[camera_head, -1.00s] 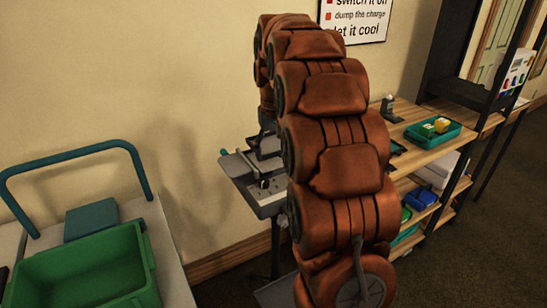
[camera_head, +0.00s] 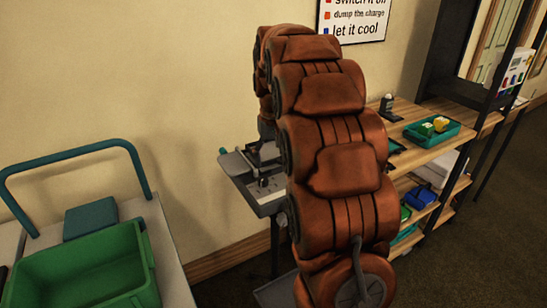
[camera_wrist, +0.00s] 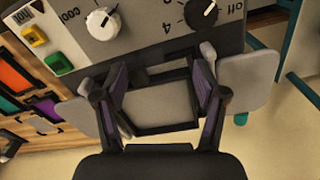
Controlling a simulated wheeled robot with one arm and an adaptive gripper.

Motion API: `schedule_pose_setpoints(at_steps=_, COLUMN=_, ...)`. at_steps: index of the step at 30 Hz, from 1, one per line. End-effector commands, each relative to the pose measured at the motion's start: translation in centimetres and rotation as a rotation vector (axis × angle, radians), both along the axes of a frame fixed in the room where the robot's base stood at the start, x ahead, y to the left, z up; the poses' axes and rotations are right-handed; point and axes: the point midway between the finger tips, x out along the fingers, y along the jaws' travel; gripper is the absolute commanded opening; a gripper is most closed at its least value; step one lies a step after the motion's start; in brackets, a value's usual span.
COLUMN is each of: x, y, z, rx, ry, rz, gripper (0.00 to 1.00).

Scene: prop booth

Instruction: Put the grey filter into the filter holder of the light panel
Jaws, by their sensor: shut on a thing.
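The grey filter (camera_wrist: 166,106) is a dark-framed square plate in the wrist view. My gripper (camera_wrist: 158,84) is shut on it, with one finger at its left side and one at its right. The light panel (camera_wrist: 140,45) is a grey body with two knobs just beyond the filter. Pale flaps stick out at left (camera_wrist: 80,116) and right (camera_wrist: 250,82). The filter holder cannot be told apart clearly behind the fingers and filter. In the head view the panel (camera_head: 262,195) is partly hidden by my arm, and the filter is not clear.
Coloured plates (camera_wrist: 18,78) lie at left in the wrist view. A wooden shelf (camera_head: 408,110) with a teal tray (camera_head: 455,133) stands right of my arm. A green crate (camera_head: 75,275) and a teal-handled cart (camera_head: 178,270) stand at left. The wall is close behind the panel.

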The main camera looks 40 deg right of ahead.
Motion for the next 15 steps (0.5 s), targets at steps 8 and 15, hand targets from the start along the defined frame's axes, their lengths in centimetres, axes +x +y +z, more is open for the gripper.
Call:
schedule_pose_setpoints(at_steps=8, x=-0.2, y=0.1, z=-1.3, rx=0.005, ry=0.018, rz=0.001, gripper=0.24)
schedule_pose_setpoints(at_steps=15, x=-0.4, y=0.0, z=-1.8, rx=0.005, ry=0.025, rz=0.001, gripper=0.11)
